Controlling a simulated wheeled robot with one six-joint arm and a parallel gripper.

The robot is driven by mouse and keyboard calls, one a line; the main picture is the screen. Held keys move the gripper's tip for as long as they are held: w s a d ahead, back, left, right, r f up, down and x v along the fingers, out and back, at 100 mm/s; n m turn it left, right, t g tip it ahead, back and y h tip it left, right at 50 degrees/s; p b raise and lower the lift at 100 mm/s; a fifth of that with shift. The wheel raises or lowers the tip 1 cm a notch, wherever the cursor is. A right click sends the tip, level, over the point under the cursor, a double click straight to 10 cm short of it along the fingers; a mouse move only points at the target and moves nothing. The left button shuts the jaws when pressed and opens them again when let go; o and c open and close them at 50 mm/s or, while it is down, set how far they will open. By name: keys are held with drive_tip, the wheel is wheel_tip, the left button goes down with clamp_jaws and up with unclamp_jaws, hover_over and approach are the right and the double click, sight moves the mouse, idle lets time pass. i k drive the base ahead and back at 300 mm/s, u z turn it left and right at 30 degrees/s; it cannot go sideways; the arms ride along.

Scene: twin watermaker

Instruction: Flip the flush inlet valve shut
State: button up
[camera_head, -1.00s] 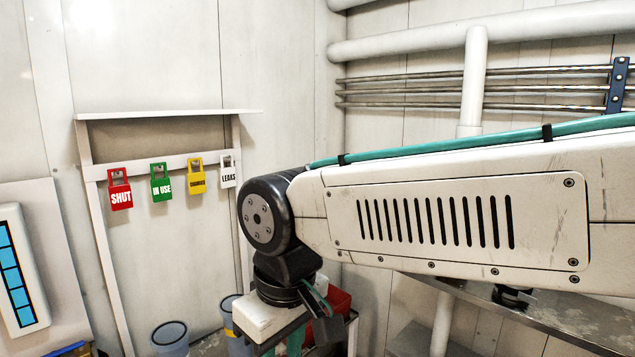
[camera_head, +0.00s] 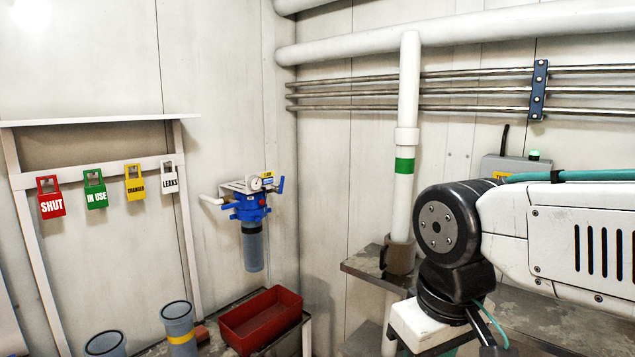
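A blue filter unit (camera_head: 250,207) with a clear grey bowl (camera_head: 253,250) hangs on the wall left of the corner. It has a round gauge, a small yellow label and white pipe stubs. A blue lever (camera_head: 281,184) sticks up at its right side, and another blue part (camera_head: 229,206) shows at its left. I cannot tell which is the flush inlet valve, and the label is too small to read. My gripper (camera_head: 488,338) is at the bottom right, well right of the filter unit and apart from it. It is cut off by the frame edge, so its opening is unclear.
A red bin (camera_head: 261,319) and grey canisters (camera_head: 179,328) stand below the filter. Tags (camera_head: 95,190) hang on a rack at left. A white vertical pipe (camera_head: 405,140) and metal shelf (camera_head: 370,267) lie between filter and arm. A grey box (camera_head: 515,167) stands behind my arm.

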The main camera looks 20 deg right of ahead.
sight(280, 190)
drive_tip(key=u, duration=0.4)
drive_tip(key=i, duration=1.1)
drive_tip(key=z, duration=0.7)
